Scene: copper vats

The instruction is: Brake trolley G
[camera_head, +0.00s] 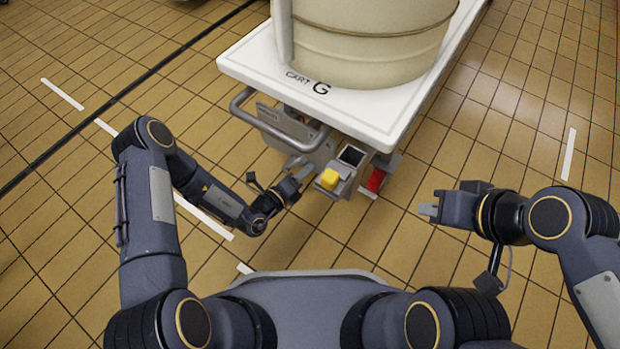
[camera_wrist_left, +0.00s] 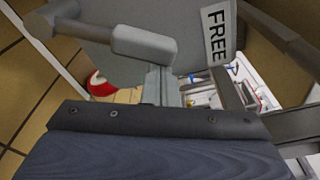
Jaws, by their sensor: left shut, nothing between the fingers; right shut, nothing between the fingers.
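Trolley G (camera_head: 240,62) has a white top marked "CART G" and stands ahead of me. My left gripper (camera_head: 299,167) is shut and empty, close to the front panel, left of the yellow block. In the left wrist view, a grey lever with a rounded grip (camera_wrist_left: 145,42) lies just beyond the fingers (camera_wrist_left: 162,86), beside a "FREE" label (camera_wrist_left: 217,32). I cannot tell whether they touch. My right gripper (camera_head: 428,209) is shut and empty, right of the trolley.
A large cream vat (camera_head: 370,45) stands on the trolley. A red and white round part (camera_wrist_left: 100,84) shows low in the left wrist view. The tiled floor is clear on both sides, with white dashes (camera_head: 570,154) and a dark line (camera_head: 60,146).

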